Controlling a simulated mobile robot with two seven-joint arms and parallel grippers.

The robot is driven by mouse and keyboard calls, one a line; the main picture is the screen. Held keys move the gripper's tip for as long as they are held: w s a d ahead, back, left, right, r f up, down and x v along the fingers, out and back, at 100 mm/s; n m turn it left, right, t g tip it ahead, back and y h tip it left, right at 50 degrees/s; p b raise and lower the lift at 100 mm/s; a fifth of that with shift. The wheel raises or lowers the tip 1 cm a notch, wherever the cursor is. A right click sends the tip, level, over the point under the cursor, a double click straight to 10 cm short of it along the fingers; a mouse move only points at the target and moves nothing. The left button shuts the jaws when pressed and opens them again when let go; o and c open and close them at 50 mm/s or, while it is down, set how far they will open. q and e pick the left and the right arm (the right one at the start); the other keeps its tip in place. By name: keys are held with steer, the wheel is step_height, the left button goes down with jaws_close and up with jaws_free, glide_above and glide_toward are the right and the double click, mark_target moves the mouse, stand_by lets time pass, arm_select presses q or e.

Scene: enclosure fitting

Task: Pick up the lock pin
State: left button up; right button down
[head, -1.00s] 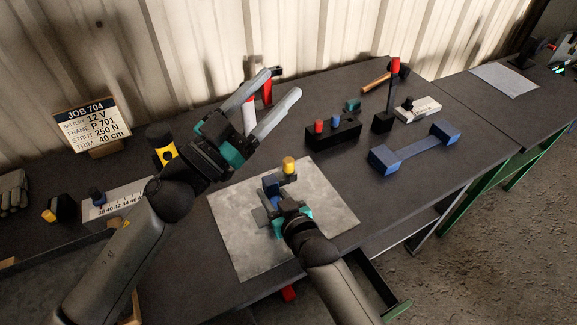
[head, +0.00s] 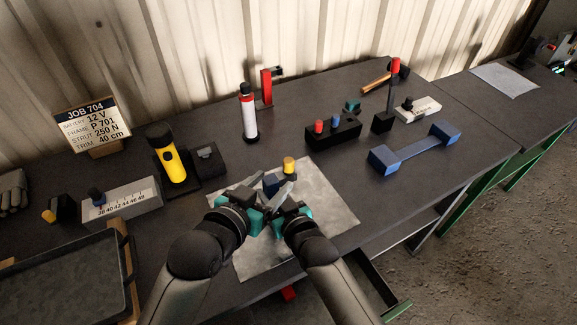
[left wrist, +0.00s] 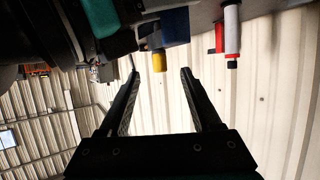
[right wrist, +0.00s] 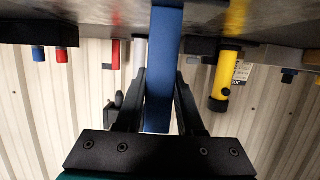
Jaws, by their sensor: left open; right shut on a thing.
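A small yellow-capped piece (head: 289,165) stands upright by the far part of the grey mat; it may be the lock pin, but I cannot be sure. It also shows in the left wrist view (left wrist: 159,62). My right gripper (right wrist: 160,95) is shut on a blue part (right wrist: 164,70), which also shows in the head view (head: 271,183) over the mat. My left gripper (head: 279,195) is open, close beside the right gripper and short of the yellow cap. Its fingers (left wrist: 160,80) show nothing between them. The grippers partly hide the blue part in the head view.
The grey mat (head: 325,205) lies under both grippers. A black block (head: 345,134) with red and blue pegs stands beyond it. A white-and-red cylinder (head: 249,120) and yellow flashlight (head: 172,160) stand behind left. A blue bar (head: 415,149) lies at right.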

mark_target(286, 169)
arm_select(q)
steer(key=shift+w+d+f, duration=0.3)
steer(key=shift+d+f, duration=0.1)
steer(key=x, duration=0.5)
steer(key=shift+r+x, duration=0.1)
steer(key=shift+x, duration=0.95)
steer(key=shift+r+x, duration=0.15)
steer(key=shift+x, duration=1.8)
steer(key=shift+w+a, duration=0.1)
steer(key=shift+a, duration=0.1)
jaws_close()
